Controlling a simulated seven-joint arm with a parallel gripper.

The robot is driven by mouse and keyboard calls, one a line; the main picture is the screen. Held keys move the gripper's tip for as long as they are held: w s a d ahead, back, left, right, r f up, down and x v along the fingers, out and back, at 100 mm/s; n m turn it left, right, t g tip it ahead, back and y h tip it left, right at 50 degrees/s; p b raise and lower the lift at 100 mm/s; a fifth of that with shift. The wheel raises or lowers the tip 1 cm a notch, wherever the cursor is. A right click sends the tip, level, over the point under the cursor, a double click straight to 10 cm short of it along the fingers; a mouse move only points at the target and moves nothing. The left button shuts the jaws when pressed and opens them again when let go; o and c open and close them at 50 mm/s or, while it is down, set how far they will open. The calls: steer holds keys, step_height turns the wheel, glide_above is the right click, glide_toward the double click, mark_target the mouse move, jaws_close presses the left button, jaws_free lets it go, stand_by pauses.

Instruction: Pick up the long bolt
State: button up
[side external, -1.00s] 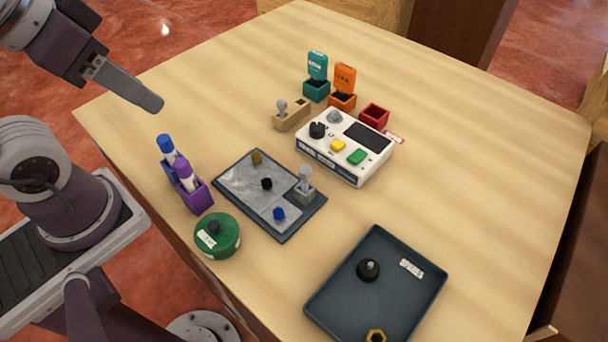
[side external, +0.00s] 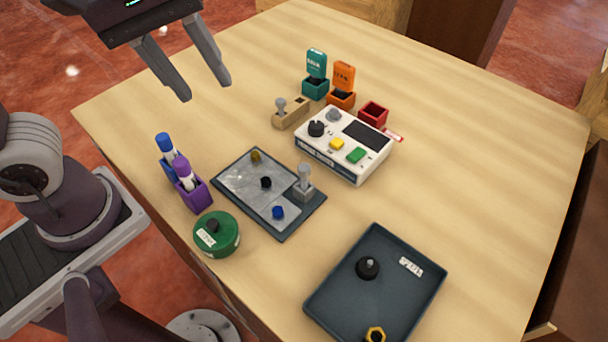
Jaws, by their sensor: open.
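My gripper (side external: 204,88) is open and empty, high over the far left of the table, with its two grey fingers apart and pointing down. A grey bolt-like piece with a round head (side external: 281,103) stands upright in a tan wooden block (side external: 292,117), below and right of my gripper. A second grey upright piece (side external: 305,176) stands in a grey block at the right edge of a dark plate (side external: 239,199). I cannot tell which one is the long bolt. My gripper touches neither.
A white control box (side external: 316,154) stands mid-table, with teal (side external: 315,87), orange (side external: 340,98) and red (side external: 374,115) holders behind it. Blue and purple marker holders (side external: 195,194), a green round container (side external: 217,235) and a spares tray (side external: 329,291) stand nearer. The table's right side is clear.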

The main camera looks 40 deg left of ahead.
steer(key=w+d+f+n+g, duration=0.2)
steer(key=w+d+f+n, duration=0.3)
steer(key=n, duration=0.3)
steer(key=n+g+y, duration=0.1)
steer(key=n+y, duration=0.1)
steer(key=n, duration=0.4)
glide_above(304, 167)
steer(key=f, duration=0.3)
steer(key=shift+a+f, duration=0.1)
steer(key=shift+a, duration=0.25)
steer(key=f, duration=0.6)
steer(key=shift+d+f, duration=0.2)
steer(key=shift+d, duration=0.15)
steer(key=shift+f, duration=0.5)
jaws_close()
